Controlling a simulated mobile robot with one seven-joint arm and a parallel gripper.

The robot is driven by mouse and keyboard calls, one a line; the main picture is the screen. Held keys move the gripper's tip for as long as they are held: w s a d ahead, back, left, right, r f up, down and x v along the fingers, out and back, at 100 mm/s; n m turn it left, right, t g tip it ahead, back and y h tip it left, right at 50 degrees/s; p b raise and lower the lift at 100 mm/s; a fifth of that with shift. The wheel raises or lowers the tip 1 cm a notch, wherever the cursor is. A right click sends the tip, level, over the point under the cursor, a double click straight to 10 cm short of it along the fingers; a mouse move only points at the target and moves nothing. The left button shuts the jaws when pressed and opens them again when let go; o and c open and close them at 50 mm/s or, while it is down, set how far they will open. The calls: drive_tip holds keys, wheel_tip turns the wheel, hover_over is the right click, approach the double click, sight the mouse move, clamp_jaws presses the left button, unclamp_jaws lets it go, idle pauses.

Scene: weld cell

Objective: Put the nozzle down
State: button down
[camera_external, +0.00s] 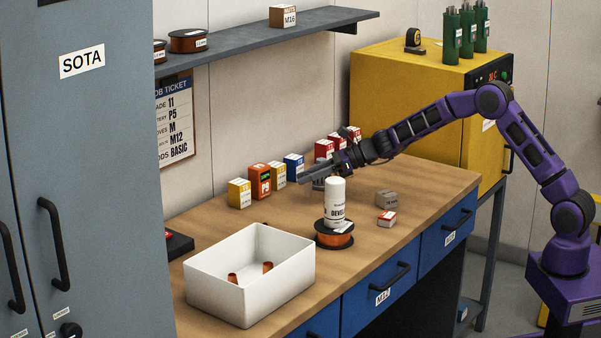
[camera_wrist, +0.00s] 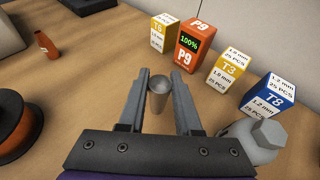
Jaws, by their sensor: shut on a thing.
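My gripper (camera_wrist: 158,88) is shut on a small grey, cup-shaped nozzle (camera_wrist: 158,101), which sits between the two fingers with its round open end showing. In the external view my gripper (camera_external: 303,179) is low over the back of the wooden bench (camera_external: 405,190), in front of the row of small boxes. The held nozzle cannot be made out there. I cannot tell whether it touches the bench top. A separate copper-coloured nozzle (camera_wrist: 46,45) lies on the bench at the upper left of the wrist view.
Labelled boxes, including an orange P9 box (camera_wrist: 194,45) and a blue T8 box (camera_wrist: 273,92), stand beyond the fingers. A wire spool (camera_external: 334,236) and white can (camera_external: 335,202) are in front. A white bin (camera_external: 215,291) holds copper-coloured pieces. Bare wood lies left of the fingers.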

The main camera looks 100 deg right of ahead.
drive_tip(key=shift+f, duration=1.1)
drive_tip(key=shift+f+b, duration=0.3)
drive_tip(key=shift+b, duration=0.1)
drive_tip(key=c, duration=0.6)
unclamp_jaws()
drive_tip(key=shift+r, duration=0.1)
drive_tip(key=shift+r, duration=0.1)
drive_tip(key=shift+s+r+p, duration=0.1)
drive_tip(key=shift+r+p, duration=0.1)
drive_tip(key=shift+p, duration=0.15)
drive_tip(key=v, duration=1.1)
drive_tip(key=shift+s, duration=0.35)
